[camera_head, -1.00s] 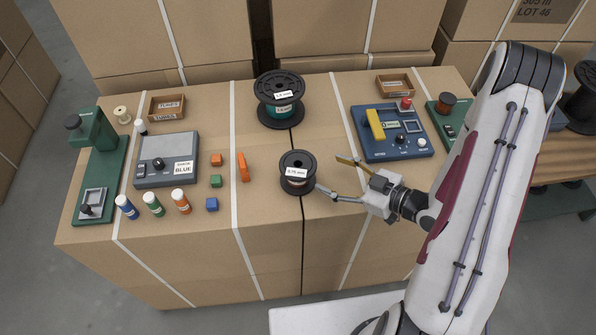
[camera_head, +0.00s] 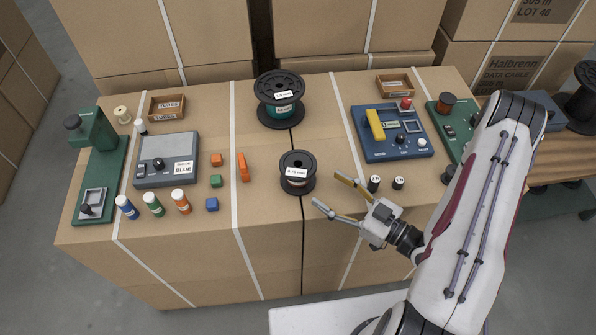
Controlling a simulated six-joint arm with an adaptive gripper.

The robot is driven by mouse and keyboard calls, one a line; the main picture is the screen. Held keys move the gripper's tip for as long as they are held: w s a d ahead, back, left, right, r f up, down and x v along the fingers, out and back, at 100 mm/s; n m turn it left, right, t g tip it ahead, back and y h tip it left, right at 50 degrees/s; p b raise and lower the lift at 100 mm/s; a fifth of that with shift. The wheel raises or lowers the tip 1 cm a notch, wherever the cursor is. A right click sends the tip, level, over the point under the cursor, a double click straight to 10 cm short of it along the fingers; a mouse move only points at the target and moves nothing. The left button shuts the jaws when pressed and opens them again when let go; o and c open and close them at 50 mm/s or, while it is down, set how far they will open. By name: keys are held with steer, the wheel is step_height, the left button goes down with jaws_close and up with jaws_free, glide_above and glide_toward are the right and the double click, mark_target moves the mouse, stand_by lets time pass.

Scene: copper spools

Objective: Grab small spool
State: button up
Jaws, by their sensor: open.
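The small spool (camera_head: 297,185) is black with a white label and stands upright near the front middle of the cardboard table top. A larger black spool (camera_head: 280,112) with green winding and a white label stands behind it. My gripper (camera_head: 327,190) is open and empty, to the right of the small spool and apart from it. Its two fingers point left, one toward the back and one toward the front edge.
Two small dark weights (camera_head: 374,184) stand just behind my gripper. A blue device (camera_head: 392,146) with a yellow handle is behind them. Orange, green and blue blocks (camera_head: 243,167) lie left of the small spool. The table top between the two spools is clear.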

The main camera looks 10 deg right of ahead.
mark_target(305, 184)
steer(key=shift+w+a, duration=0.1)
steer(key=shift+x, duration=1.15)
steer(key=shift+a, duration=0.2)
steer(key=shift+w+a+r, duration=0.2)
steer(key=shift+w+a, duration=0.15)
steer(key=shift+a, duration=0.2)
steer(key=shift+w+a+r, duration=0.25)
steer(key=shift+w+a, duration=0.1)
steer(key=shift+a, duration=0.2)
steer(key=shift+x, duration=1.2)
